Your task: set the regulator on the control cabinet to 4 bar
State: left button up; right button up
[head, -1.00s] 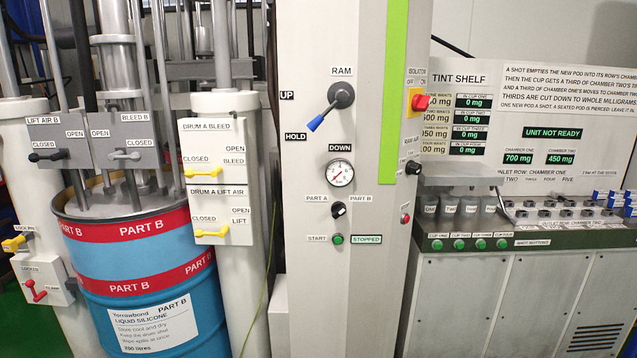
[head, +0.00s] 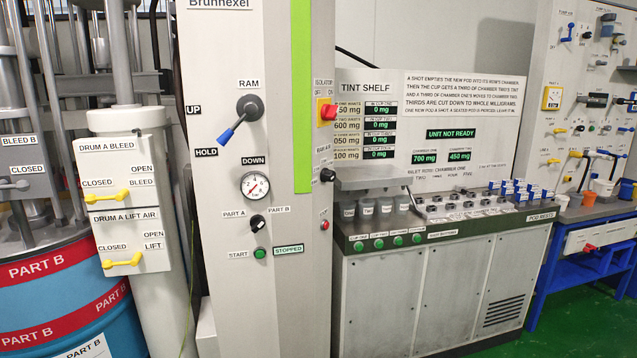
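The control cabinet (head: 270,310) stands left of centre in the head view, tall and grey with a green stripe. On its front is a round white pressure gauge (head: 255,186) with a red needle; its numbers are too small to read surely. A black regulator knob (head: 327,175) sticks out on the cabinet's right side, its label mostly turned away. Above the gauge is the RAM lever (head: 240,118) with a blue handle, pointing down-left between HOLD and DOWN. Neither of my grippers shows in the head view.
A black PART A / PART B selector (head: 257,221) and a green START button (head: 260,253) sit below the gauge. A red and yellow isolator (head: 327,112) is on the cabinet's side. The tint shelf bench (head: 380,300) stands right; a blue drum (head: 70,305) stands left. Green floor shows at lower right.

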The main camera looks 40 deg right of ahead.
aim_at(326, 175)
jog(key=z, duration=1.45)
jog(key=i+l+u, duration=0.2)
jog(key=u, duration=0.25)
jog(key=i+l+u, duration=0.15)
jog(key=l+u, duration=0.25)
jog(key=i+l+u, duration=0.1)
jog(key=u, duration=0.35)
jog(key=i+l+u, duration=0.25)
jog(key=l, duration=1.2)
jog(key=k+l+u, duration=0.1)
jog(key=l+u, duration=0.2)
jog(key=l, duration=1.1)
